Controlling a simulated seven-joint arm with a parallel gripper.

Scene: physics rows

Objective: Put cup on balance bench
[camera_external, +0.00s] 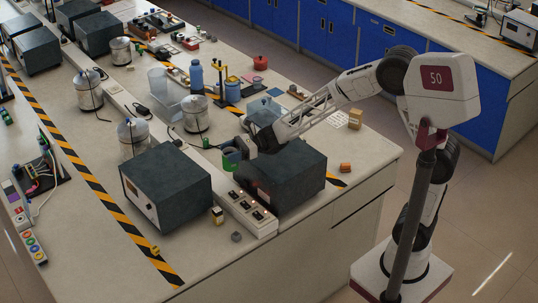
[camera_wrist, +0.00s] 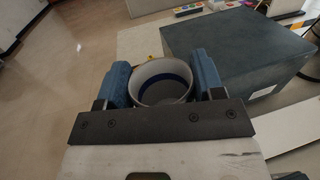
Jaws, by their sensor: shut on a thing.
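The cup (camera_external: 231,160) looks green on the outside in the external view. In the wrist view the cup (camera_wrist: 162,82) shows a pale rim and a blue band inside, with its mouth open toward the camera. My gripper (camera_external: 243,152) is shut on it; in the wrist view the blue fingers of my gripper (camera_wrist: 163,76) sit on either side of the cup. The cup is beside the dark box at the near end of the bench, roughly level with its top. I cannot tell which surface is the balance bench; the large pale bench (camera_external: 190,265) carries the equipment.
Metal canisters (camera_external: 195,115) and a blue bottle (camera_external: 196,76) stand farther back.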

